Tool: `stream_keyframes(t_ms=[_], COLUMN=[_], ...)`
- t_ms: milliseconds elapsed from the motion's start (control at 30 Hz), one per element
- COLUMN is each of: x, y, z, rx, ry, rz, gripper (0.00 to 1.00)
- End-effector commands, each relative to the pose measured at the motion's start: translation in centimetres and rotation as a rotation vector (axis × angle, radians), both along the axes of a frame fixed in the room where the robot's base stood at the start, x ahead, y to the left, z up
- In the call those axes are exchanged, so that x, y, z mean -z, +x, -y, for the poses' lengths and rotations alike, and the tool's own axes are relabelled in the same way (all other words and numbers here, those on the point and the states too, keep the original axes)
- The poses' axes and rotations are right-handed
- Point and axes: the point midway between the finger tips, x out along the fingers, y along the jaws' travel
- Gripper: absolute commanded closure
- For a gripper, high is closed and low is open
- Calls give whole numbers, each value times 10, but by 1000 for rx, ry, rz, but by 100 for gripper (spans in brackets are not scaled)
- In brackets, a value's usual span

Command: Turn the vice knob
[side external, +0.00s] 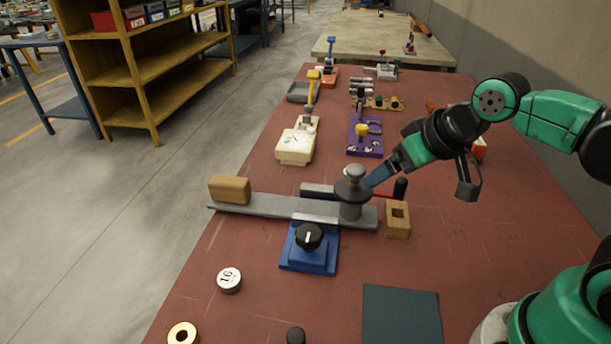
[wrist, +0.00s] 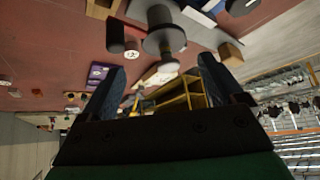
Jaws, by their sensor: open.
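A grey post with a wide round disc and a small knob on top (side external: 354,183) stands on a long grey bar (side external: 265,205). It also shows in the wrist view, its knob (wrist: 168,66) between my fingers. A blue block (side external: 310,257) sits at the bar's near side, with a black knob (side external: 309,236) bearing a white mark on top. I cannot tell which knob is the vice knob. My gripper (side external: 372,177) is open, its blue fingers beside the grey post's upper part, at its right. In the wrist view my open fingers (wrist: 161,64) straddle the post's top; contact is unclear.
A wooden block with a hole (side external: 397,219) and a black-ended handle (side external: 400,189) are close to the post. A disc marked 16 (side external: 229,280) and dark mat (side external: 402,315) lie nearer. Several tools stand behind.

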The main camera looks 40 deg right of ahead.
Motion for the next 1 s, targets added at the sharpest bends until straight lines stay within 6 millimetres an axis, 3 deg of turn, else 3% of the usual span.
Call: stream_keyframes(t_ms=[133, 267, 467, 700, 1000], x=[0, -3, 1, 20, 38], y=[0, 9, 30, 43, 45], z=[1, -15, -58, -103, -117], rx=[-61, -169, -448, -725, -813], ry=[-43, -75, -155, -233, -258], rz=[8, -76, -291, -494, -559], gripper=[12, 12, 12, 12, 12])
